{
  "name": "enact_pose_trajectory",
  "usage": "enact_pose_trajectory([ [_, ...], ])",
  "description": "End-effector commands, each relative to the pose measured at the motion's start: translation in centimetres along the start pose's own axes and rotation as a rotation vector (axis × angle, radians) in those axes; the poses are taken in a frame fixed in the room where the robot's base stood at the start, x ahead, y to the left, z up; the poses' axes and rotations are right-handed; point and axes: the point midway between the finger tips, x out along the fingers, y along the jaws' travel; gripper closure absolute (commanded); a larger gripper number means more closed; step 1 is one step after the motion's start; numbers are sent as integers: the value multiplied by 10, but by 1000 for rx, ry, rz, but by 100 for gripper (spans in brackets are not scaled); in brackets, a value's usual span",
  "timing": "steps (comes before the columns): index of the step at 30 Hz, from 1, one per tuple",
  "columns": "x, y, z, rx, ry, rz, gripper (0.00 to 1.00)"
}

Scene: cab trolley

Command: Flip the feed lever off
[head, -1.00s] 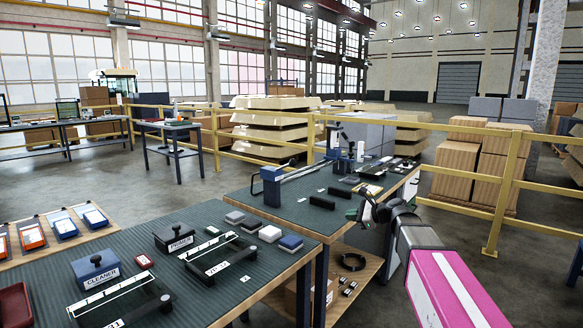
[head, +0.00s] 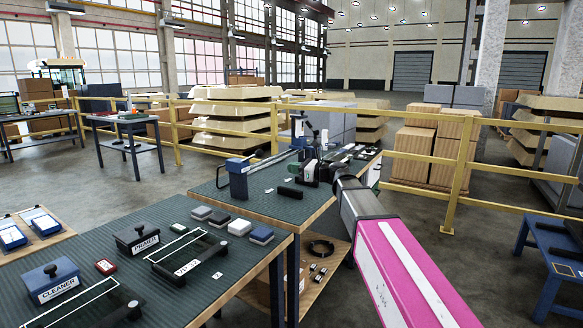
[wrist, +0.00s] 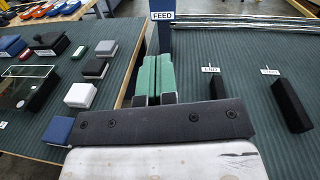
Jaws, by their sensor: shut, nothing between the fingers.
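In the wrist view, the FEED label (wrist: 162,16) shows at the top edge on the blue post; the lever itself is not clear there. My gripper (head: 311,172) hangs over this bench, to the right of the post and apart from it in the picture. In the wrist view its green fingers (wrist: 155,62) are together and empty, pointing towards the post. The lever's exact position is too small to tell.
Black blocks (wrist: 292,105) lie on the mat right of my fingers, with metal rails (wrist: 240,22) beyond. A nearer bench holds a cleaner block (head: 52,281), a primer block (head: 137,239) and several small pads. A yellow railing (head: 420,160) runs behind.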

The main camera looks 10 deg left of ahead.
Motion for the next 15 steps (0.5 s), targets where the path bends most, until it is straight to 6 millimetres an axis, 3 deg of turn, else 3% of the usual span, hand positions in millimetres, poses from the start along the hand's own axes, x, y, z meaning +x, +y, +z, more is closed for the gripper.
enact_pose_trajectory([
  [12, 80, -1, 0, -1, 1, 2, 100],
  [15, 88, -1, 14, -2, -1, 1, 100],
])
